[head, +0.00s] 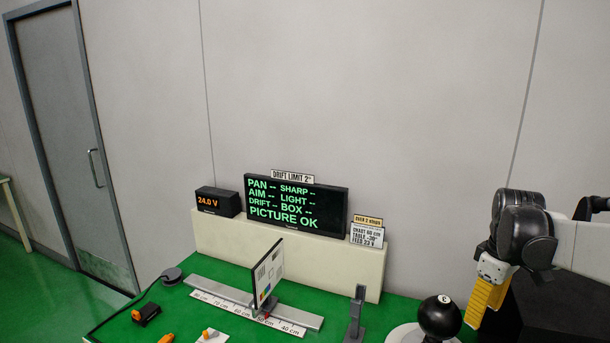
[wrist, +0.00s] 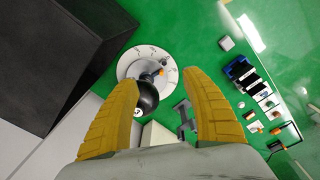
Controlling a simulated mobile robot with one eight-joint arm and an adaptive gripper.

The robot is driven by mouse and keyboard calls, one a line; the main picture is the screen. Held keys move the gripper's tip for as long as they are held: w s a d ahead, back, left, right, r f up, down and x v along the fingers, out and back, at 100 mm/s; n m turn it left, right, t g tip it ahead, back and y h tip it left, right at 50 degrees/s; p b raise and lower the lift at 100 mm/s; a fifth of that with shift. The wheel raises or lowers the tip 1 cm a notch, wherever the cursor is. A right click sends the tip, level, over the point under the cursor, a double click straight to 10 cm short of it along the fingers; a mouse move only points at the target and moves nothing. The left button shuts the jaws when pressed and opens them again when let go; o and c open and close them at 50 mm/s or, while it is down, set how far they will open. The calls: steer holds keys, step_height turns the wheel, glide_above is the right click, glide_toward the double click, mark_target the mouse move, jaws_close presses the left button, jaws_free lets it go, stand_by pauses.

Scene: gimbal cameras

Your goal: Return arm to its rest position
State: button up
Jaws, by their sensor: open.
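My gripper (wrist: 160,110) has yellow ribbed fingers, which stand apart with nothing held between them in the wrist view. In the head view my gripper (head: 486,300) is at the right, pointing down above the table. A black ball-shaped camera (head: 440,317) sits on a round pale turntable base just left of it, apart from the fingers as far as I can tell. In the wrist view the black ball (wrist: 146,97) shows beside the left finger, partly hidden by it. The dial base (wrist: 172,82) carries printed marks and a small orange part.
A black box (wrist: 60,60) stands close by at the left of the wrist view. Small parts lie at the front. Air above is clear.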

steer(key=s+a+f+m+t+b, duration=0.3)
steer(key=s+a, duration=0.3)
steer(key=a, duration=0.5)
steer(key=s+a+f+m+t+b, duration=0.2)
steer(key=s+a, duration=0.4)
steer(key=a, duration=0.5)
steer(key=shift+a+f+m+t+b, duration=0.2)
steer(key=shift+f+m+t+b, duration=0.3)
steer(key=shift+t+b, duration=0.45)
steer(key=shift+s, duration=0.1)
